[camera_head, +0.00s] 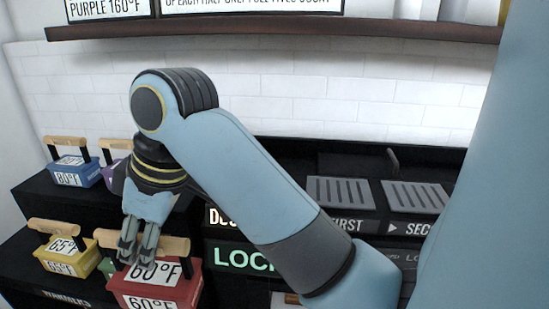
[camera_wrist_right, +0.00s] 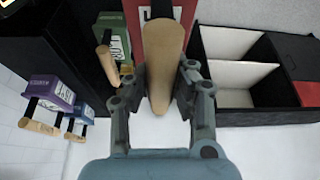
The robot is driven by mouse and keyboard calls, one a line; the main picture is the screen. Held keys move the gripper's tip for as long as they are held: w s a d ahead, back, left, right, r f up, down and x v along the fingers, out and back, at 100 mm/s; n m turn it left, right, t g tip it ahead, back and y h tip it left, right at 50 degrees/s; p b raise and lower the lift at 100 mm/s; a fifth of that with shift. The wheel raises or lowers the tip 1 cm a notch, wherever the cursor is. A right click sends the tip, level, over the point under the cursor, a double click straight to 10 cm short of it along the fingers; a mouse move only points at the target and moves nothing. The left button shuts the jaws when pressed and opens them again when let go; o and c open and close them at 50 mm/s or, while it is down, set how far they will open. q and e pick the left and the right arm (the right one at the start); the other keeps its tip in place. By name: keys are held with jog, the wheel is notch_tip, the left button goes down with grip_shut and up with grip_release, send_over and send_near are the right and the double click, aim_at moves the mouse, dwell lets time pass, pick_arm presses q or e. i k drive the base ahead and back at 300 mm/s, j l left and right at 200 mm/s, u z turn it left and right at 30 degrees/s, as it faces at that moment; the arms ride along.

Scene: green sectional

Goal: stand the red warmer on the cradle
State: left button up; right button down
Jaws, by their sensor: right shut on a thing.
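The red warmer (camera_head: 189,285) is a box labelled 60°F with a wooden handle, at the bottom left of the head view; its base is cut off. My right gripper (camera_head: 138,252) is shut on the wooden handle from above. The right wrist view shows the handle (camera_wrist_right: 162,60) between the fingers and part of the red body (camera_wrist_right: 187,12). I cannot tell whether the warmer is lifted. Two grey slotted plates (camera_head: 341,191) (camera_head: 414,196), marked FIRST and SECOND in part, lie on the black counter; I cannot tell which is the cradle. My left gripper is not in view.
A yellow warmer (camera_head: 66,257) stands left of the red one, with a green one (camera_head: 106,267) between, partly hidden. A blue warmer (camera_head: 74,171) and a purple one (camera_head: 118,176) stand behind. A brown shelf (camera_head: 270,29) runs above. A lit LOCK sign (camera_head: 238,258) fronts the counter.

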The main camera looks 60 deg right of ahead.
aim_at(417, 194)
jog(key=k+l+z, duration=0.35)
jog(key=z, duration=0.15)
jog(key=k+l+z, duration=0.25)
jog(key=l+z, duration=0.25)
